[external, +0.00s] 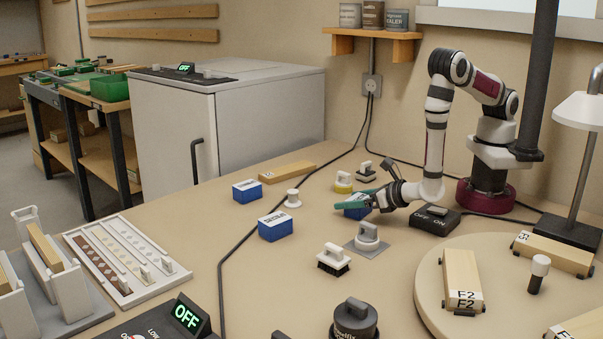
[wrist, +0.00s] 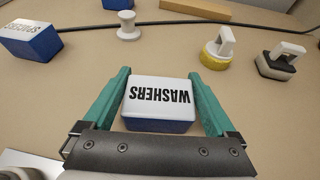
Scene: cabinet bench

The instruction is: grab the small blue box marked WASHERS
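The small blue box with a white lid marked WASHERS (wrist: 158,105) sits on the bench between the two green fingers of my gripper (wrist: 160,95). Its lettering is upside down in the wrist view. The fingers are open, one on each side of the box, with a narrow gap showing at each side. In the external view my gripper (external: 362,198) is low at the bench, and the WASHERS box (external: 357,212) is partly hidden by the fingers.
A blue box marked SPACERS (wrist: 30,40) and another blue box (external: 247,191) stand to the left in the external view. A white spool (wrist: 127,27), a yellow-based handled piece (wrist: 218,48) and a dark-based one (wrist: 279,61) are nearby. A cable (external: 222,262) crosses the bench.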

